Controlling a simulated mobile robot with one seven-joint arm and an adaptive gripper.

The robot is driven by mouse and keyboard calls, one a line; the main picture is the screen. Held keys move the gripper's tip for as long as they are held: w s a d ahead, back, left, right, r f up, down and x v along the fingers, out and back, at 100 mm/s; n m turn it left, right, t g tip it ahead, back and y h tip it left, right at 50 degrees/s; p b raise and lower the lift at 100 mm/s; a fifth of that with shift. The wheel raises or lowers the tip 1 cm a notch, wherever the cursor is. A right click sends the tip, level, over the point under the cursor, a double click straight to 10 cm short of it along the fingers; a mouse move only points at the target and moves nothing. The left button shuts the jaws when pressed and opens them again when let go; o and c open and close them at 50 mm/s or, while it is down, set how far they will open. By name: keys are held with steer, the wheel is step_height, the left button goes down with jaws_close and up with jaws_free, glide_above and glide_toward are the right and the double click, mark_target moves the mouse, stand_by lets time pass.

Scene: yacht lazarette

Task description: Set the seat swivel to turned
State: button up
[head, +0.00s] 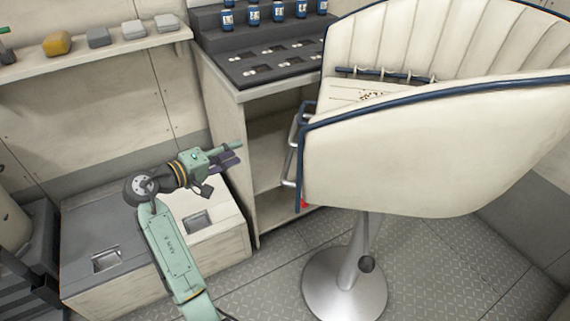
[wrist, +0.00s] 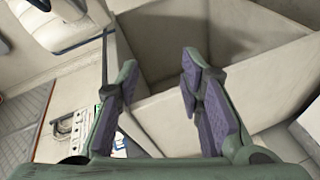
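The seat (head: 430,150) is a cream bucket chair with dark blue piping, at the right of the head view. It stands on a silver pedestal (head: 345,280) with a round base. A dark knob (head: 366,264) sits on the pedestal's side, and a small red part (head: 303,205) shows at the seat's lower left edge. My gripper (head: 238,152) is left of the seat, apart from it, above the low locker. In the wrist view its two purple-padded fingers (wrist: 155,85) are spread with nothing between them. The swivel's mechanism under the seat is mostly hidden.
A counter (head: 250,85) with a dark top and blue canisters stands behind my gripper. A low locker (head: 75,230) with recessed latches is below my arm. A shelf (head: 90,62) with small blocks is at upper left. Treaded floor (head: 270,265) is clear around the pedestal.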

mark_target(287, 162)
steer(key=s+d+f+m+g+h, duration=0.1)
steer(key=s+d+f+g+h, duration=0.25)
steer(key=d, duration=0.25)
steer(key=shift+g, duration=0.25)
steer(key=p+x, duration=0.2)
steer(key=x, duration=0.8)
steer(key=shift+c, duration=0.4)
jaws_close()
